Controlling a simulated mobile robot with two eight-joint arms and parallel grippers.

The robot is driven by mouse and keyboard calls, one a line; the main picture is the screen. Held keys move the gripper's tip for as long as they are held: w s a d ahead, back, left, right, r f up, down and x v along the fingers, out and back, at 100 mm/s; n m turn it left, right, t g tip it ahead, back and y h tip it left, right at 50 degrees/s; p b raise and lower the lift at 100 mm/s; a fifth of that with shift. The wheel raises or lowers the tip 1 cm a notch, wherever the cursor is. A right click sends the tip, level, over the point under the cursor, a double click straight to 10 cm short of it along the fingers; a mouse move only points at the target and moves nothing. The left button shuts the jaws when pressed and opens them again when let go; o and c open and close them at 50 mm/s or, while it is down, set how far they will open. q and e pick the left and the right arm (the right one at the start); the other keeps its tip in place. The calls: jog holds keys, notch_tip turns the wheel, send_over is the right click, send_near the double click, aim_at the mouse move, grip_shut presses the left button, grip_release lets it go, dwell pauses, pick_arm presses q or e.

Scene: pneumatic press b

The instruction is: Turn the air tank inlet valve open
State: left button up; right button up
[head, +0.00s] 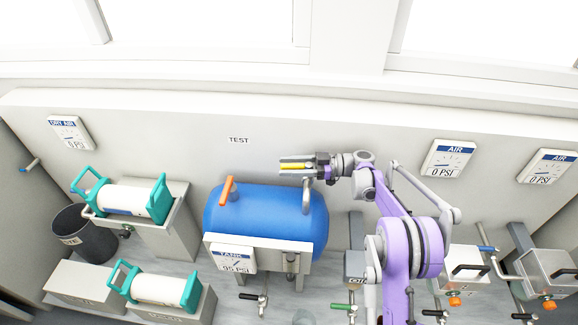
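The blue air tank (262,215) lies on its side in the middle of the head view, with a gauge plate (234,259) marked TANK and 95 PSI on its front. A grey pipe (306,196) rises from the tank's right end. My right gripper (296,165) is at the top of this pipe, its fingers pointing left. A narrow yellow bar, seemingly a valve handle (292,166), lies between the fingers. I cannot tell whether the fingers touch it. The valve body is hidden by the gripper. An orange handle (227,190) stands on the tank's left top. My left gripper is out of view.
A wall (200,120) marked TEST is behind the tank. Teal-ended cylinders (125,200) sit on grey stands at the left, beside a dark bin (84,235). Several valves with small handles line the floor front. Grey box units (470,265) stand at the right.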

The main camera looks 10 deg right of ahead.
jog(key=shift+d, duration=0.1)
jog(key=s+d, duration=0.2)
jog(key=d, duration=0.8)
jog(key=shift+d+p, duration=0.2)
jog(key=shift+p, duration=0.25)
jog(key=shift+s, duration=0.15)
